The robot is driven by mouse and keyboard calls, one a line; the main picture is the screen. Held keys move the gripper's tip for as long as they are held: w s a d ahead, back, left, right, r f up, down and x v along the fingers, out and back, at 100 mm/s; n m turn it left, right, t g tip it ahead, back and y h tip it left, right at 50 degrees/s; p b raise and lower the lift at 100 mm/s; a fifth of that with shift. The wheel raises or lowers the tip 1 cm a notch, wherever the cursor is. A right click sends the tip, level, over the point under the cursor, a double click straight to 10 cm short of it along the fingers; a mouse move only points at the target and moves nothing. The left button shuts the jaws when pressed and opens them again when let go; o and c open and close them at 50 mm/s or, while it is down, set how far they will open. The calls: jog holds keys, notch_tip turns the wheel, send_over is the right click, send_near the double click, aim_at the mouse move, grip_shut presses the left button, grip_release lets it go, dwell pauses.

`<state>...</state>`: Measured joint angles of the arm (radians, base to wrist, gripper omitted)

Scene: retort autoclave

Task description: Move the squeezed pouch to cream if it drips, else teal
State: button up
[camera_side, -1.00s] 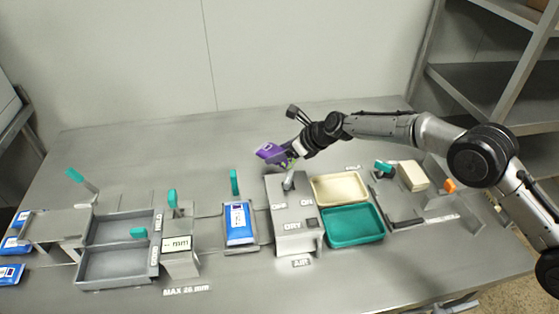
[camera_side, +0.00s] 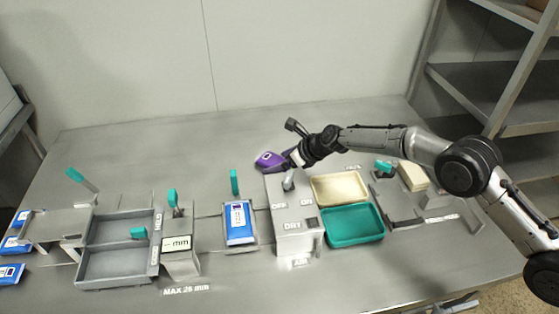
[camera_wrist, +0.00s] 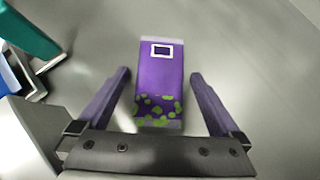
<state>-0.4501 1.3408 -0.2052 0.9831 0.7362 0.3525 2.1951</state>
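A purple pouch (camera_side: 268,159) with green blotches at one end lies on the table behind the switch box. In the wrist view the pouch (camera_wrist: 160,75) is between my fingers, with a gap on each side. My gripper (camera_wrist: 160,78) is open; in the side view my gripper (camera_side: 287,158) is just right of the pouch. A blue pouch (camera_side: 238,218) sits in a station with a teal lever (camera_side: 234,182). The cream tray (camera_side: 340,176) and the teal tray (camera_side: 352,241) look empty. No drip shows clearly.
A grey box (camera_side: 295,215) marked OFF, ON and DRY stands left of the trays. A gauge reading "-- mm" (camera_side: 177,243) and a two-part grey bin (camera_side: 115,283) are further left, with blue pouches (camera_side: 12,273) at the far left. The table behind is clear.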

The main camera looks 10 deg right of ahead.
jog(key=shift+s+d+r, duration=0.25)
jog(key=shift+d+r, duration=0.05)
jog(key=shift+r, duration=0.35)
jog(key=v, duration=1)
jog(key=shift+s+d+r, duration=0.2)
jog(key=shift+s+r, duration=0.05)
